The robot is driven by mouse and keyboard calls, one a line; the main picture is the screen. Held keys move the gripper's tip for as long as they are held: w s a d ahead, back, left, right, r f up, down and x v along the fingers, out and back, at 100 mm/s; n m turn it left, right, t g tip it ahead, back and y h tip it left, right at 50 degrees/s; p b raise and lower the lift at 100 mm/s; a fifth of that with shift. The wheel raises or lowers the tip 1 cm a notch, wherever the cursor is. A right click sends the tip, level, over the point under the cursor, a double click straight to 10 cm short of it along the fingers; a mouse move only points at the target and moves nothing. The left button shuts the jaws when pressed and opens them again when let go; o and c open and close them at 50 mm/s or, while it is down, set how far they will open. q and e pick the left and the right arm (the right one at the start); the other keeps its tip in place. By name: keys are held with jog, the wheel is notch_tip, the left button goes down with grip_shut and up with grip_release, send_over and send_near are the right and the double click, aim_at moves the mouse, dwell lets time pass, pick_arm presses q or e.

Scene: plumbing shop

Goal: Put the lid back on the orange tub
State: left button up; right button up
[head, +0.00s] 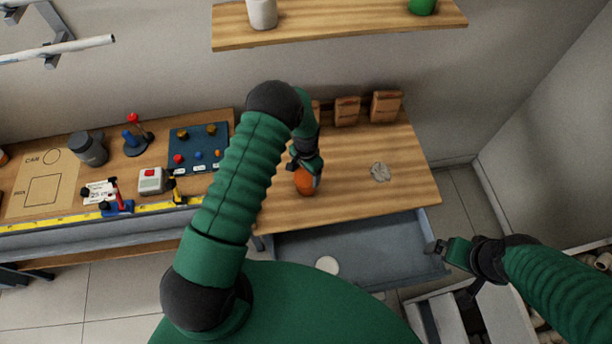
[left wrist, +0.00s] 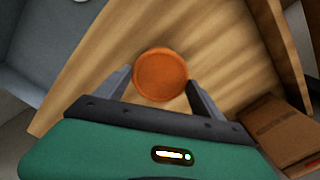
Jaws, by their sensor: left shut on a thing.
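The orange tub (head: 305,182) stands on the wooden worktop near its front edge. Its round orange top also shows in the left wrist view (left wrist: 162,75); I cannot tell whether that is an open mouth or a closed face. My left gripper (head: 306,166) reaches down from above and is shut on the tub, with a finger on either side. A pale round disc (head: 327,265), possibly the lid, lies in the open grey drawer (head: 385,245) below the worktop. My right gripper (head: 440,248) is at the drawer's right front corner; its jaw opening is not clear.
Brown boxes (head: 386,106) stand along the back. A shelf (head: 340,24) hangs above. The left bench holds a blue panel (head: 199,147) and several tools.

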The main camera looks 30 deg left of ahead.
aim_at(306, 176)
pick_arm(q)
jog(key=shift+r, duration=0.1)
notch_tip(306, 176, up, 4)
jog(key=p, duration=0.2)
jog(key=shift+p, duration=0.35)
jog(key=s+d+p, duration=0.5)
jog(key=s+d, duration=0.4)
jog(key=s, duration=0.3)
jog(key=shift+s+d+r, duration=0.4)
